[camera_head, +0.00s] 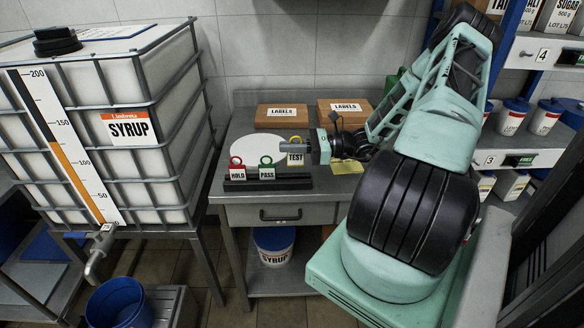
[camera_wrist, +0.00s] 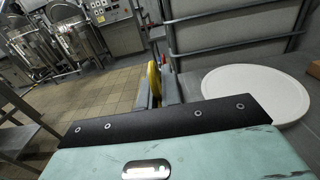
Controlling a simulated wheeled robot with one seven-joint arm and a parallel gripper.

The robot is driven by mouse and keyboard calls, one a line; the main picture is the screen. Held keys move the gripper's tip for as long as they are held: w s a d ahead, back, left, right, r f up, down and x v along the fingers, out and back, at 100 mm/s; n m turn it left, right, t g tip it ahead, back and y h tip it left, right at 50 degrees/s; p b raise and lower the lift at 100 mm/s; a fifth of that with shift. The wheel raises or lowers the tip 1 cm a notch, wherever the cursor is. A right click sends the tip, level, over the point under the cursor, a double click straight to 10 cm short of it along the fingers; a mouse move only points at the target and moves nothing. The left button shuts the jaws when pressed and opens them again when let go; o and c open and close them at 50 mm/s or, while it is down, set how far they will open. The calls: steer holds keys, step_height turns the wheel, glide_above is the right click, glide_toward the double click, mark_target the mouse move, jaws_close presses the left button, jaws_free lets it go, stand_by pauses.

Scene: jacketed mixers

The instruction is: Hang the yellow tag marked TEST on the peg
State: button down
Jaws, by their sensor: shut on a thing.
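The yellow TEST tag (camera_head: 295,158) is in my gripper (camera_head: 308,150), which is shut on it. The tag is just above the right end of a dark rack (camera_head: 268,184) on the steel table, higher than the other two tags. In the wrist view the yellow tag (camera_wrist: 153,80) shows edge-on, upright between the fingertips (camera_wrist: 155,92). The red HOLD tag (camera_head: 237,170) and green PASS tag (camera_head: 266,168) stand in the rack to its left. I cannot make out the peg in either view.
A round white plate (camera_head: 252,140) lies behind the rack on the table (camera_head: 235,207). Two LABELS boxes (camera_head: 282,116) stand at the back. The caged SYRUP tank (camera_head: 165,170) is at the left, shelves (camera_head: 530,158) at the right. A blue bucket (camera_head: 120,305) stands lower left.

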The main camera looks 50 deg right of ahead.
mark_target(290, 165)
steer(key=shift+f+p, duration=0.7)
steer(key=shift+f, duration=2.1)
steer(key=shift+f, duration=0.2)
steer(key=c, duration=1.6)
jaws_free()
steer(key=shift+b, duration=0.3)
steer(key=b+v, duration=0.4)
steer(key=v, duration=0.7)
steer(key=shift+d, duration=0.1)
steer(key=shift+s+d, duration=0.25)
steer(key=shift+s, duration=0.1)
